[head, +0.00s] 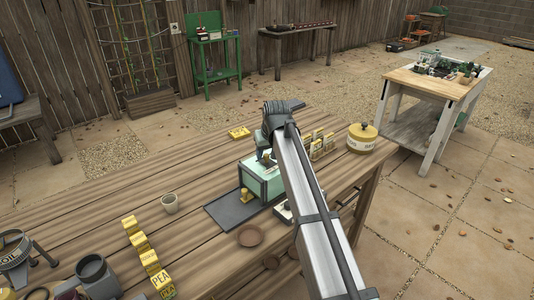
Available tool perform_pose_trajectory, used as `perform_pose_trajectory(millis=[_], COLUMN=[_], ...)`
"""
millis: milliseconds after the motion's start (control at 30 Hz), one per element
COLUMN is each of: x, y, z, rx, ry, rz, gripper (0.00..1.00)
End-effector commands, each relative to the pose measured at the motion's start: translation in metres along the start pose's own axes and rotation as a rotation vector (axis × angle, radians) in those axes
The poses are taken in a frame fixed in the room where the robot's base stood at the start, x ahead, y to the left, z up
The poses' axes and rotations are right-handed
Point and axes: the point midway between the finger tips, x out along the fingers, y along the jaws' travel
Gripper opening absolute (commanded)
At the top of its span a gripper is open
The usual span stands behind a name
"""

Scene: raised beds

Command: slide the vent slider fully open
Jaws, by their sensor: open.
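A pale green box (262,182) stands on the wooden table, partly hidden behind my arm. A small yellow piece (246,195) shows at its front left corner. I cannot tell whether this is the vent slider, and no slider or opening can be made out clearly. My gripper (266,159) points down at the top of the box, just left of my arm. It is open, but its fingertips are small and partly hidden, and I cannot tell whether they touch anything.
A dark tray (229,211) lies in front of the box. A round yellow tin (362,137) is at the right edge. The table's left middle is clear.

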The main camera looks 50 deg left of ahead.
Motion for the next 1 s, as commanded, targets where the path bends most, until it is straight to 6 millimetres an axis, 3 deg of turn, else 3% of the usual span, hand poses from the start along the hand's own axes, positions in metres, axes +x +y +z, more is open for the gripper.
perform_pose_trajectory(millis=[400,900,1000], x=[0.0057,0.0056,0.0056], y=[0.0,0.0001,0.0002], z=[-0.0001,0.0001,0.0001], rx=[0.0,0.0,0.0], ry=[0.001,0.0,0.0], rz=[0.0,0.0,0.0], gripper=[0.48,0.0,0.0])
